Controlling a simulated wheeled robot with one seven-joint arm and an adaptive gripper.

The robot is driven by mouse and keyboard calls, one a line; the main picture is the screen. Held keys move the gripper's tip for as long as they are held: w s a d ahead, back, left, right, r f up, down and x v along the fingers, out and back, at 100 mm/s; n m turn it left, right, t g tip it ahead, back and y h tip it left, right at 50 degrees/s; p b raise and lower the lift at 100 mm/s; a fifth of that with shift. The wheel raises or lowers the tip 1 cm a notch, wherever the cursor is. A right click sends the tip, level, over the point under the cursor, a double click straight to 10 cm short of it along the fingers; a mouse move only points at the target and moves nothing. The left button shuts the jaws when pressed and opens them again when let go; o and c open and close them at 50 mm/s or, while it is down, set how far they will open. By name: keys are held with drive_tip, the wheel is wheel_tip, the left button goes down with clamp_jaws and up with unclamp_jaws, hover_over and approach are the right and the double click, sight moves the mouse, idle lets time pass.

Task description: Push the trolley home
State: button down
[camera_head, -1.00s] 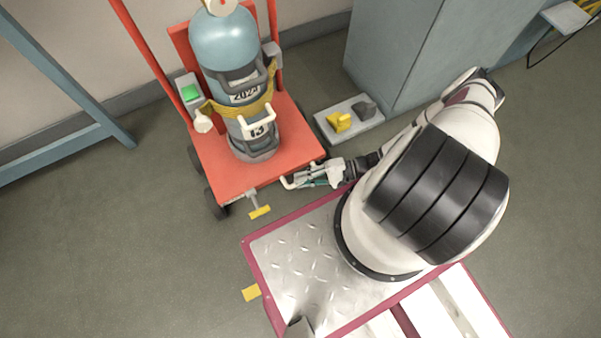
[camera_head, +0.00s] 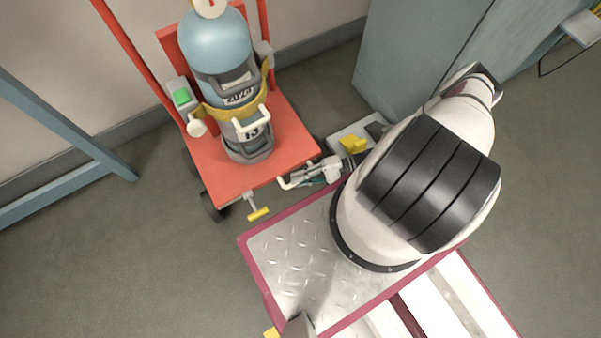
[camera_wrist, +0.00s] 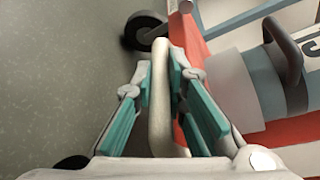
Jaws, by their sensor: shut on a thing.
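The red trolley (camera_head: 235,182) stands at the upper left of the head view, carrying an upright blue-grey cylinder (camera_head: 215,45) held by a yellow strap (camera_head: 228,113). My gripper (camera_head: 312,176) is at the trolley's front right corner, shut on a pale bar handle. In the wrist view the pale handle (camera_wrist: 160,95) runs between the teal finger pads of my gripper (camera_wrist: 163,75). The trolley's edge (camera_wrist: 190,25) and a dark wheel (camera_wrist: 145,28) show beyond it. A yellow pedal (camera_head: 258,214) sticks out at the trolley's front edge.
A blue-grey cabinet (camera_head: 415,50) stands at the right, with a low grey plate (camera_head: 345,133) bearing a yellow block (camera_head: 353,144) beside it. A blue frame (camera_head: 60,130) stands at the left. The wall is behind the trolley. Floor at lower left is clear.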

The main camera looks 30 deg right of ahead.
drive_tip(key=shift+w+d, duration=0.1)
drive_tip(key=shift+w, duration=0.3)
drive_tip(key=c, duration=1.6)
unclamp_jaws()
drive_tip(key=shift+s, duration=0.15)
drive_tip(key=v, duration=1.2)
